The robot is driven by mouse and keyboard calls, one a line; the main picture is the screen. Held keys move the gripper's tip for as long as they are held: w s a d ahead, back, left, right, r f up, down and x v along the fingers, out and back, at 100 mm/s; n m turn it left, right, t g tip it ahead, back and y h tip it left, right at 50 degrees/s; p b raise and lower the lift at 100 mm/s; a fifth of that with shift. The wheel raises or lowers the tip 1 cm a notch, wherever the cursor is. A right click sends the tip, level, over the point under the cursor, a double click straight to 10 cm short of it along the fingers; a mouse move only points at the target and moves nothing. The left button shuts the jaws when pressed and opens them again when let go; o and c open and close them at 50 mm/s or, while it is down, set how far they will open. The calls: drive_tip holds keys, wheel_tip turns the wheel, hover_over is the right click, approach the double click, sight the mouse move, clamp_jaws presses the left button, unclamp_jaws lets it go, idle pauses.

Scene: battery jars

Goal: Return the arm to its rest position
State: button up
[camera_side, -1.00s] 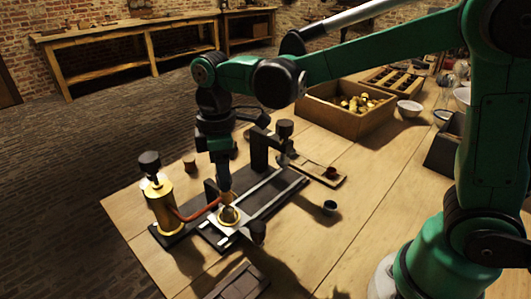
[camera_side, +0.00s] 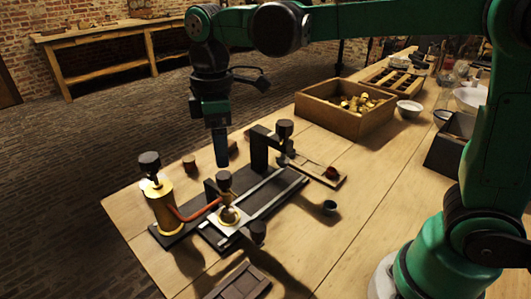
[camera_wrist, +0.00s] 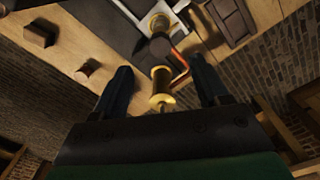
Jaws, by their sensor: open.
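My gripper (camera_side: 220,148) is raised above the workbench, over the black-based apparatus, and points down. In the wrist view my gripper (camera_wrist: 160,90) shows two dark fingers spread apart with nothing held between them. Below it in the side view stands a small dark-topped fitting (camera_side: 225,185) on the brass ring (camera_side: 229,215) of the metal slide. A brass cylinder with a black knob (camera_side: 157,200) stands to the left, joined by a red tube (camera_side: 200,211). The brass cylinder also shows in the wrist view (camera_wrist: 162,84), beyond the fingers.
A wooden box of brass pieces (camera_side: 318,108) stands further back. A black upright post (camera_side: 259,148) rises right of my gripper. White bowls (camera_side: 408,108) lie right of the box.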

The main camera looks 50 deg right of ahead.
drive_tip(key=s+d+f+m+t, duration=0.3)
drive_tip(key=s+d+m+t, duration=0.4)
drive_tip(key=m, duration=0.4)
drive_tip(key=shift+s+d+f, duration=0.15)
drive_tip(key=shift+d+f, duration=0.15)
drive_tip(key=shift+d, duration=0.45)
